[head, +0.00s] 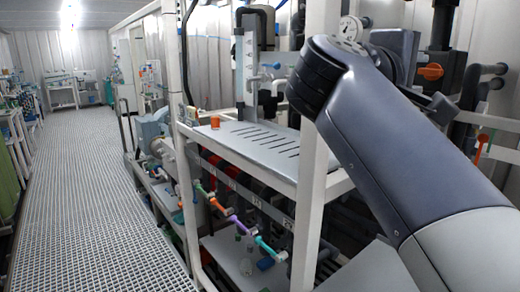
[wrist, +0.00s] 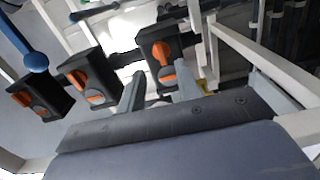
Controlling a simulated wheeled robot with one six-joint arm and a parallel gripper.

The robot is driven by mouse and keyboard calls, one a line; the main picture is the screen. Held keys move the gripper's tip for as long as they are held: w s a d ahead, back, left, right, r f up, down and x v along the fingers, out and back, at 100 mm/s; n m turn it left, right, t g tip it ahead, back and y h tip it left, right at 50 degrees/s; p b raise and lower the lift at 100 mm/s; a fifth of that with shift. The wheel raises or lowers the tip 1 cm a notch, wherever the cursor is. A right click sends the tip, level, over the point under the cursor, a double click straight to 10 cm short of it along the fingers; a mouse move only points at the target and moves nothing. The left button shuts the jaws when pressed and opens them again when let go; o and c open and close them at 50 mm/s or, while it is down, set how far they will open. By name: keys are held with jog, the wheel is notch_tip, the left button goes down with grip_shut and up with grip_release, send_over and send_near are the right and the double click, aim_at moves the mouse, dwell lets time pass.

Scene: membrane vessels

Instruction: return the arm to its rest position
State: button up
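My arm (head: 400,150) reaches in from the right of the head view, bent at a dark joint in front of a white frame post. My gripper (wrist: 159,72) shows in the wrist view as two grey fingers standing apart, with nothing held between them. In the head view the fingers cannot be made out clearly. Behind the fingers in the wrist view is a black valve body with an orange handle (wrist: 164,62). I cannot tell how close it is to the fingertips.
White frame posts (head: 312,150) stand close beside my arm. A grey slotted shelf (head: 262,143) carries an orange cup (head: 215,121). An orange knob (head: 431,71) and pipes are behind the arm. A blue ball-ended lever (wrist: 36,62) is at left in the wrist view. The grated walkway (head: 90,200) is clear.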

aim_at(436, 70)
jog(key=p+x, duration=0.1)
jog(key=x, duration=0.7)
jog(key=shift+r, duration=0.1)
jog(key=shift+w+d+r+p, duration=0.15)
jog(key=shift+d+r+p, duration=0.1)
jog(key=shift+p, duration=0.25)
jog(key=n+p, duration=0.2)
jog(key=shift+a+r+n, duration=0.1)
jog(key=shift+n, duration=0.2)
jog(key=n+p, duration=0.3)
jog(key=shift+r+n, duration=0.15)
jog(key=shift+n, duration=0.25)
jog(key=n+p, duration=0.3)
jog(key=shift+w+a+n, duration=0.1)
jog(key=shift+n, duration=0.2)
jog(key=shift+n+p, duration=0.7)
jog(key=shift+p, duration=0.05)
